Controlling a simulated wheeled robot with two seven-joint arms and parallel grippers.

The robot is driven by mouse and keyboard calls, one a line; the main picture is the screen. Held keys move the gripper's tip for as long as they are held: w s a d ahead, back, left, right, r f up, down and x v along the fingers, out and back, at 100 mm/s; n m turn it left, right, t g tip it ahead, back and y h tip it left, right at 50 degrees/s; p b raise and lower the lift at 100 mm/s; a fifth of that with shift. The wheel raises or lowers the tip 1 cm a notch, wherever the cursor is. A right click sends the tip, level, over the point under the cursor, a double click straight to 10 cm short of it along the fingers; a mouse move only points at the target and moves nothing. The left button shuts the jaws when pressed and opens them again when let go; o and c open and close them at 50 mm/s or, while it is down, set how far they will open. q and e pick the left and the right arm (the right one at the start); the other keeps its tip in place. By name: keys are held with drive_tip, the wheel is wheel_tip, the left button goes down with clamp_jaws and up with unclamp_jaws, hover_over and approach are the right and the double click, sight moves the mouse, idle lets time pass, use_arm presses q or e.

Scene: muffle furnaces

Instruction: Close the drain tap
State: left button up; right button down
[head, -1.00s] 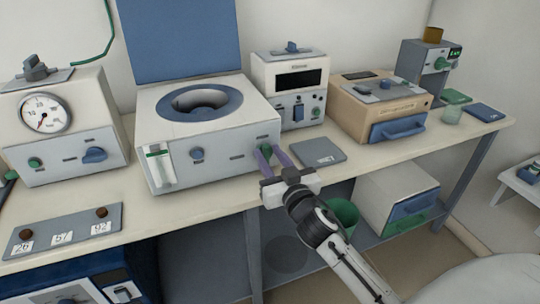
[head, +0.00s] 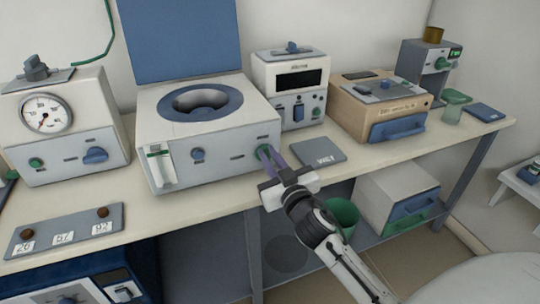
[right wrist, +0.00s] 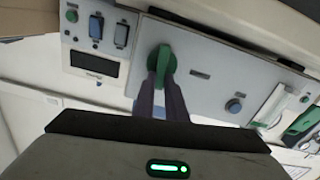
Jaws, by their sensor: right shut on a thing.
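The drain tap is a green handle (head: 263,149) at the right end of the front panel of a white bath-like unit (head: 150,118) with a round blue-rimmed opening. My right gripper (head: 267,155) comes from the front right, and its purple fingers are shut on the tap. In the right wrist view the green tap (right wrist: 162,58) stands at the tips of the two close-set fingers (right wrist: 160,80). The fingers hide part of the handle. My left gripper is not in view.
A dark grey pad (head: 317,153) lies just right of my right gripper. A white unit with a dark display (head: 298,79) and a tan box (head: 380,106) stand beyond it. A green bin (head: 343,214) is below the bench edge.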

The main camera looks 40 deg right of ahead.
drive_tip(key=n, duration=0.4)
drive_tip(key=shift+w+a+f+p, duration=0.1)
drive_tip(key=shift+a+p, duration=0.25)
drive_tip(key=shift+a, duration=0.05)
drive_tip(key=n, duration=0.4)
drive_tip(key=shift+a+f, duration=0.25)
drive_tip(key=n, duration=0.3)
drive_tip(key=shift+w+a+f+n, duration=0.15)
drive_tip(key=shift+f+n, duration=0.1)
drive_tip(key=shift+n, duration=0.15)
drive_tip(key=shift+a+f+n, duration=0.1)
drive_tip(key=shift+f+n, duration=0.1)
drive_tip(key=shift+n, duration=0.9)
drive_tip(key=shift+f+n, duration=0.2)
drive_tip(key=shift+n, duration=0.9)
drive_tip(key=c, duration=1.8)
unclamp_jaws()
